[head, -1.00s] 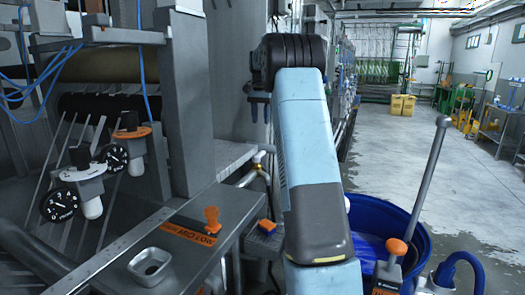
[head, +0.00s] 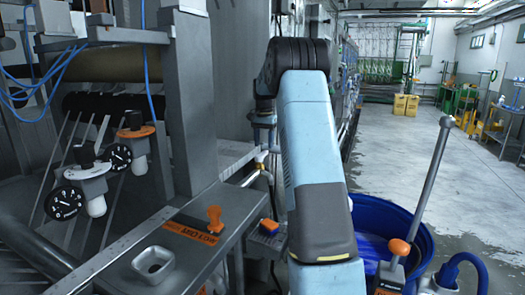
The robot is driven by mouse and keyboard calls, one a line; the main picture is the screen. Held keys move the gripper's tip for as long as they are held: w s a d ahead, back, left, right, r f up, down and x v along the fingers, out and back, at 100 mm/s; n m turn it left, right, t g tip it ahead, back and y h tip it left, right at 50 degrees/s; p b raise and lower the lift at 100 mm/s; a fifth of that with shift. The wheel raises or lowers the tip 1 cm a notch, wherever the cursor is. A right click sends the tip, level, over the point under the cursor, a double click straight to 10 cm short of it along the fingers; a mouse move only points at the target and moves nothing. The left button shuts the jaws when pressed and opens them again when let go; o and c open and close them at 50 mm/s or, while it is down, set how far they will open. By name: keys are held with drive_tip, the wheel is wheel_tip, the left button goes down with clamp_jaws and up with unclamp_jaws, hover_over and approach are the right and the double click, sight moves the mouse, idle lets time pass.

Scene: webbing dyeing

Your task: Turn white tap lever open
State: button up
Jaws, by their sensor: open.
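My gripper (head: 264,137) hangs at the far end of my light blue arm, pointing down beside the grey machine wall. Its fingers are small and dark here, and part of it is hidden by my arm. Just below it is a small brass fitting with a pale top (head: 262,163) on a pipe; it may be the tap with the white lever, but it is too small to be sure. The gripper appears a little above it. I cannot tell whether they touch, and I see nothing held.
A grey metal bench with an orange handle (head: 214,217) and a square cup (head: 153,262) is at front left. Gauges (head: 66,203) stand behind it. A blue tub (head: 418,246) with a grey pole (head: 433,175) stands at right.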

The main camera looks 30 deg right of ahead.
sight(264, 152)
drive_tip(key=shift+f, duration=1.85)
clamp_jaws()
